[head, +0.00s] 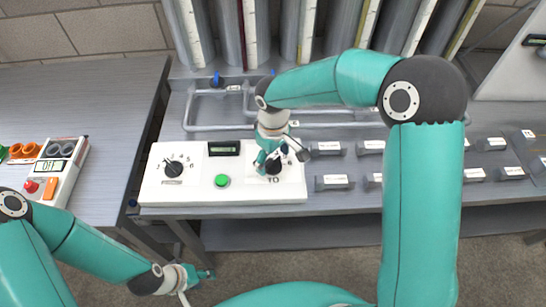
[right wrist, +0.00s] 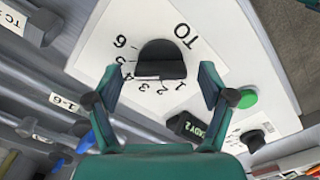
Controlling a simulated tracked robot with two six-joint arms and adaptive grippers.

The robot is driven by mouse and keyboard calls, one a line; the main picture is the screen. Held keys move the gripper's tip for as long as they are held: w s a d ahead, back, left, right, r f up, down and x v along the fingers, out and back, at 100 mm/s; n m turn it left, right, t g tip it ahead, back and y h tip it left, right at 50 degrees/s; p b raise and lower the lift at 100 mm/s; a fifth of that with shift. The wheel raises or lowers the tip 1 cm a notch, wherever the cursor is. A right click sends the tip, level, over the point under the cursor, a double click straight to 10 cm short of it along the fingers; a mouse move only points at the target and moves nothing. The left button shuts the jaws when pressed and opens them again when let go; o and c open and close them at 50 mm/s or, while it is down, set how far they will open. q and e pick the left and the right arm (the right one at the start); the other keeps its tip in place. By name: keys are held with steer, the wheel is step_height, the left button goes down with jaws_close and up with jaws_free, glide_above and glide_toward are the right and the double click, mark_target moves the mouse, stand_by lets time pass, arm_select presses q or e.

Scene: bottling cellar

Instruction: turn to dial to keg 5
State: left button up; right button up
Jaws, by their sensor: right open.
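The black TO dial (head: 273,167) is on the right part of a white panel (head: 205,196). In the right wrist view the knob (right wrist: 162,58) has the numbers 1 to 6 around it; I cannot tell exactly which number it points at. My right gripper (head: 270,158) is over this dial. In the right wrist view its open fingers (right wrist: 158,80) are on either side of the knob's near edge, with gaps visible. A second black dial (head: 174,168) with numbers is on the panel's left. My left gripper (head: 203,274) is low, away from the panel; its opening is unclear.
A green button (head: 222,181) and a dark display (head: 223,148) lie between the dials; the display seems to read READY 2 in the wrist view (right wrist: 190,127). Pipes (head: 200,127) run behind the panel. Grey labelled blocks (head: 334,182) stand right. A control box (head: 62,165) is left.

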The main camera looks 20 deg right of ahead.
mark_target(273, 160)
step_height(273, 160, up, 12)
stand_by(0.6)
steer(key=shift+f, duration=0.1)
stand_by(0.4)
